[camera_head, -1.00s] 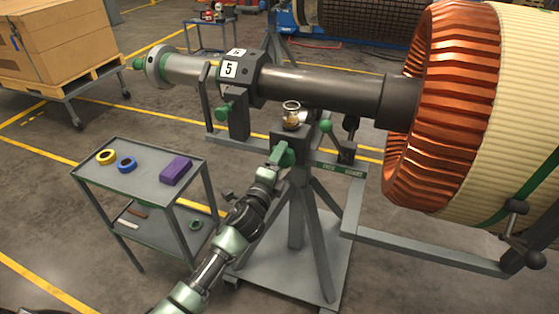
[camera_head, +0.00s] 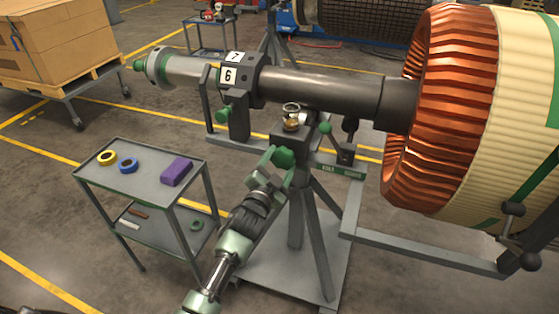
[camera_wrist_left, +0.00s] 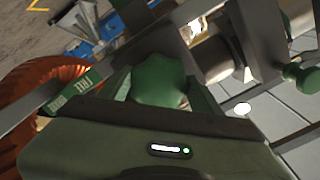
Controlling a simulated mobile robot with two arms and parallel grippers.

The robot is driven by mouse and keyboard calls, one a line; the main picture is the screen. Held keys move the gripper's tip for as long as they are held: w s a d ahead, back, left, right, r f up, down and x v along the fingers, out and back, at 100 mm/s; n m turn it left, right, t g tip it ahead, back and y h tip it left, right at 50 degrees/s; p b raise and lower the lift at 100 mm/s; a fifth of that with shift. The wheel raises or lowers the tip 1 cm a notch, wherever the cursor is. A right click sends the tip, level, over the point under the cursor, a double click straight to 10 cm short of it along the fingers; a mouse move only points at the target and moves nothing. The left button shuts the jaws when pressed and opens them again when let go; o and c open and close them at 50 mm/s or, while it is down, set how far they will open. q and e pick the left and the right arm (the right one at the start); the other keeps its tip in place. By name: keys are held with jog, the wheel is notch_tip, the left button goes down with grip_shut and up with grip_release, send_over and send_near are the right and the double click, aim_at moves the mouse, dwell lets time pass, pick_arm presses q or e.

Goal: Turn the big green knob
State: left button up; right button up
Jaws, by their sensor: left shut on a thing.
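The big green knob (camera_head: 284,158) sits on the front of the stand's grey block, below a small glass cup with a brass-coloured part. My left gripper (camera_head: 279,167) reaches up to it from below, one finger on each side, shut on the knob. In the left wrist view the knob (camera_wrist_left: 158,80) fills the space between the fingers. The shaft's collar (camera_head: 237,76) shows number plates 6 and 7. My right gripper is in neither view.
A small cart (camera_head: 140,178) with a yellow ring, a blue ring and a purple block stands left of my arm. The copper-wound rotor (camera_head: 437,110) is at the right. Smaller green knobs (camera_head: 222,115) sit on the stand nearby.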

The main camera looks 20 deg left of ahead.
pick_arm(q)
jog(key=n+p, duration=0.1)
jog(key=n, duration=0.4)
jog(key=shift+d+f+n+p, duration=0.1)
jog(key=shift+f+n+p, duration=0.05)
jog(key=shift+n+p, duration=0.2)
jog(key=shift+n, duration=0.25)
jog(key=o, duration=1.4)
jog(key=shift+s, duration=0.1)
jog(key=s, duration=0.7)
jog(key=shift+s+b, duration=0.3)
jog(key=shift+s, duration=0.05)
